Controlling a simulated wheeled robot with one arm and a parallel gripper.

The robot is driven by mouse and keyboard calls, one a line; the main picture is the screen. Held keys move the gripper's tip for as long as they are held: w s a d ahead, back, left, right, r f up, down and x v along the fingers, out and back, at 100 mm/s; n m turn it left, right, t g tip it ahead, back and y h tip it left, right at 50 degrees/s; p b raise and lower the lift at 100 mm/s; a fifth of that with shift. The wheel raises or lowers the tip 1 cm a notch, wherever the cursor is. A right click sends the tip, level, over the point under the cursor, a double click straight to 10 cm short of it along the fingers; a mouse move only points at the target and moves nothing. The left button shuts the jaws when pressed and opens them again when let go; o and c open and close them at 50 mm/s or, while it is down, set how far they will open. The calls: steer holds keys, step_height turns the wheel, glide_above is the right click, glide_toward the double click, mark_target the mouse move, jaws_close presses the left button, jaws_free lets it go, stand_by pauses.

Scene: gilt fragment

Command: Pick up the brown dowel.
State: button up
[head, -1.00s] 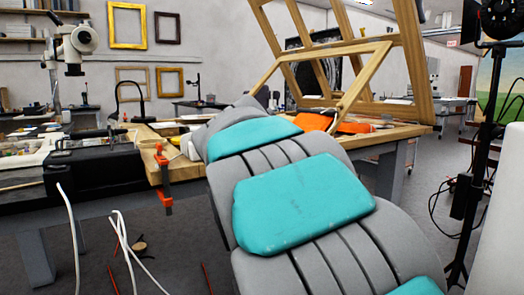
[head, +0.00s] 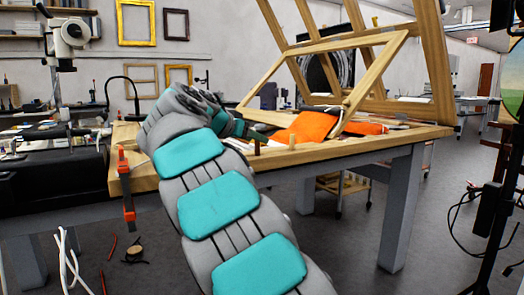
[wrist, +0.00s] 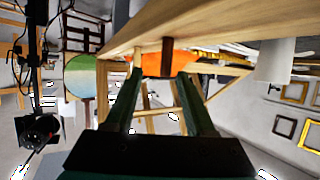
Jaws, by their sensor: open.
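The brown dowel (wrist: 167,57) stands upright on the wooden table (wrist: 215,25), near its edge, in the wrist view. It shows between and beyond my fingertips. In the head view the dowel (head: 257,147) is small, close to the end of my arm. My gripper (wrist: 162,76) is open with nothing between its fingers, pointing at the dowel. In the head view my gripper (head: 258,134) is partly hidden by my arm and sits just above the table front. I cannot tell the exact gap to the dowel.
A lighter wooden dowel (wrist: 137,58) and a white cylinder (wrist: 275,62) stand on either side of the brown one in the wrist view. An orange clamp (head: 125,190) grips the table's left edge.

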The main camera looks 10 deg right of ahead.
mark_target(263, 153)
steer(key=x, duration=0.3)
steer(key=p+x, duration=0.1)
steer(key=x, duration=0.2)
steer(key=shift+w, duration=0.5)
jaws_close()
